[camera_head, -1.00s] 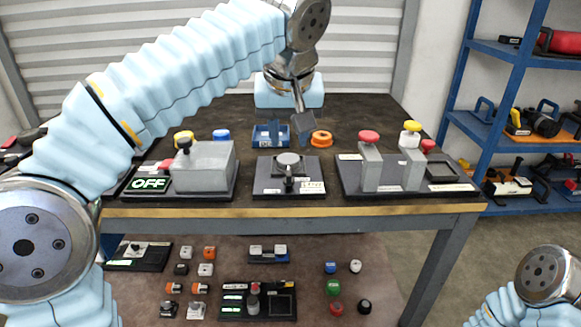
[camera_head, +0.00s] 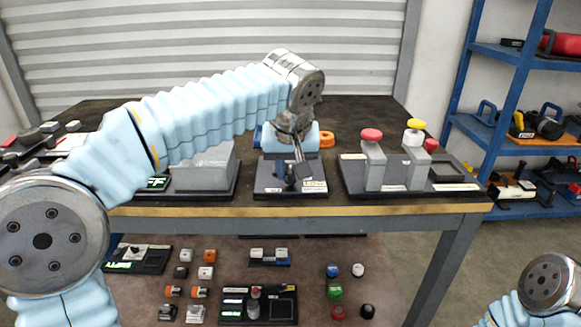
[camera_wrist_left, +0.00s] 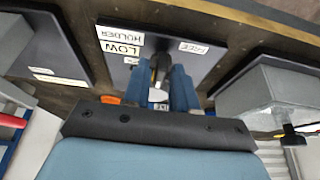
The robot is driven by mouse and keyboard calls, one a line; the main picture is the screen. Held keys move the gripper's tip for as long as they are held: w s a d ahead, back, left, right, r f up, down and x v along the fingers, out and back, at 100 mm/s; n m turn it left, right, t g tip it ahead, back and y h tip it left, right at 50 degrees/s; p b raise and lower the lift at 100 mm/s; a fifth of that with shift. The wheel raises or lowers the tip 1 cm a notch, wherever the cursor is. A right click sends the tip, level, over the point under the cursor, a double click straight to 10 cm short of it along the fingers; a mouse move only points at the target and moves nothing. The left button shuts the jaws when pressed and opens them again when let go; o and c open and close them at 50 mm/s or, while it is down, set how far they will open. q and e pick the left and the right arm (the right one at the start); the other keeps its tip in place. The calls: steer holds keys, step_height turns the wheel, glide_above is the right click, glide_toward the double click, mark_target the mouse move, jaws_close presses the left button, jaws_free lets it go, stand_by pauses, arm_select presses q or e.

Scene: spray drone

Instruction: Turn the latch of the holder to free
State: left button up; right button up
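The holder (camera_head: 262,189) is a dark plate with white labels at the middle front of the table. Its latch is mostly hidden behind my left gripper (camera_head: 297,180) in the head view. In the left wrist view the holder plate (camera_wrist_left: 205,50) carries labels that appear to read LOW, HOLDER and FREE, upside down. The two blue fingers of my left gripper (camera_wrist_left: 166,82) stand apart on either side of the latch's grey lever (camera_wrist_left: 160,65). I cannot tell whether they press on it. My right gripper is out of view; only part of that arm shows.
A grey box panel (camera_head: 205,172) stands close on the left of the holder. A panel with red and yellow knobs (camera_head: 395,172) stands on the right. An orange ring (camera_head: 327,139) lies behind. Blue shelves (camera_head: 500,125) stand at the far right.

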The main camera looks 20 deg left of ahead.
arm_select(q)
jaws_close()
steer(key=shift+n, duration=0.4)
steer(key=n+p, duration=0.1)
steer(key=n+y+p, duration=0.1)
steer(key=n, duration=0.1)
steer(key=shift+d+g, duration=0.2)
steer(key=shift+g, duration=0.1)
steer(key=n+y+p, duration=0.1)
steer(key=n, duration=0.1)
steer(key=n+g+y+p, duration=0.1)
steer(key=n, duration=0.2)
steer(key=shift+w+g, duration=0.15)
steer(key=shift+g, duration=0.15)
steer(key=n+g, duration=0.1)
steer(key=n, duration=0.3)
steer(key=shift+w+d+f, duration=0.1)
steer(key=n+g, duration=0.2)
steer(key=n, duration=0.3)
steer(key=shift+w, duration=0.1)
